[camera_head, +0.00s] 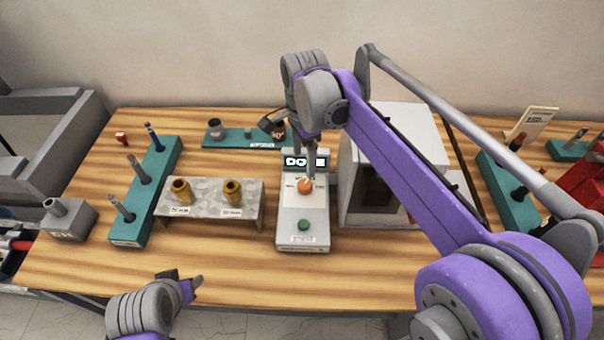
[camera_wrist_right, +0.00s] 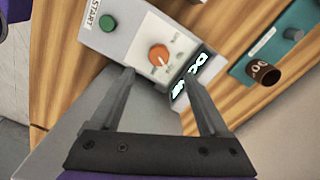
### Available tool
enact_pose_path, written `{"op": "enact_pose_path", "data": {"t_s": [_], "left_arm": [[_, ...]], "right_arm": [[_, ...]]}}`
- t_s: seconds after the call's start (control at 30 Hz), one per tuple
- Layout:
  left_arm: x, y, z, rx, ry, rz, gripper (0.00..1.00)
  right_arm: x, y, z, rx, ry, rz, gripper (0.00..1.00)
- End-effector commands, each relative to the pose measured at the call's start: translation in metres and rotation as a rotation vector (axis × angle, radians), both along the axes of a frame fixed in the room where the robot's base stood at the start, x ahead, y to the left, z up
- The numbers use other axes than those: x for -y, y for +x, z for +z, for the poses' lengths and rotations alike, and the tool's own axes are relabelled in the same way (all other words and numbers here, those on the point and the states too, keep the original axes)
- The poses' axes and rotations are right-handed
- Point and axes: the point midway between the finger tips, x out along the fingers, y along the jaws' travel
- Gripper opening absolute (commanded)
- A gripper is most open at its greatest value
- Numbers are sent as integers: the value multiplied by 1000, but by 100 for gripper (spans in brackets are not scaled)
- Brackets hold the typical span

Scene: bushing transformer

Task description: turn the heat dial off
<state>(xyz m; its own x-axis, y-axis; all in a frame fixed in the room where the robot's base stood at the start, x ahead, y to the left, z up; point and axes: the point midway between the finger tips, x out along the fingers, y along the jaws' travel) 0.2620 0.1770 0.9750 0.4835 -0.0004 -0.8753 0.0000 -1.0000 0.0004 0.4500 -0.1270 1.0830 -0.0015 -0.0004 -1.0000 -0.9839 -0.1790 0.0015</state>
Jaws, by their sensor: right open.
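The heat dial is an orange knob (camera_head: 305,186) on the sloped face of a light grey control unit (camera_head: 290,208). The unit has a green START button (camera_head: 303,225) and a lit display (camera_head: 306,161). My right gripper (camera_head: 309,172) is over the dial, partly covering it and the display. In the right wrist view the dial (camera_wrist_right: 160,55) shows between and just past the fingertips of the open, empty right gripper (camera_wrist_right: 158,76); contact cannot be told. The dial's exact setting is unclear. My left gripper (camera_head: 184,281) is low at the front edge, away from the unit.
A white box with an open front (camera_head: 356,205) stands close right of the unit. A grey stand (camera_head: 207,207) with two brass bushings is to its left. Teal racks (camera_head: 153,187) hold pegs further left and right. Bare wood lies in front of the unit.

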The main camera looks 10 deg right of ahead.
Motion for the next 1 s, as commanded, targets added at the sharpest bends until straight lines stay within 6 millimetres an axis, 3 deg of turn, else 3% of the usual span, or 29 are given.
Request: {"op": "enact_pose_path", "data": {"t_s": [0.2, 0.43, 0.6, 0.87, 1.0], "left_arm": [[0, -2, -4, -4, 0, 0, 50], [0, -3, -6, -5, 0, 0, 50], [0, -3, -7, -6, 0, 0, 50], [0, -3, -6, -5, 0, 0, 50], [0, -3, -6, -5, 0, 0, 50]], "right_arm": [[0, 0, -44, 0, 0, 0, 79], [0, 0, -79, 1, 0, 0, 79], [0, 0, -89, 1, 0, 0, 79], [0, 0, -90, 1, 0, 1, 79], [0, 0, -90, 1, 0, 1, 57]]}}
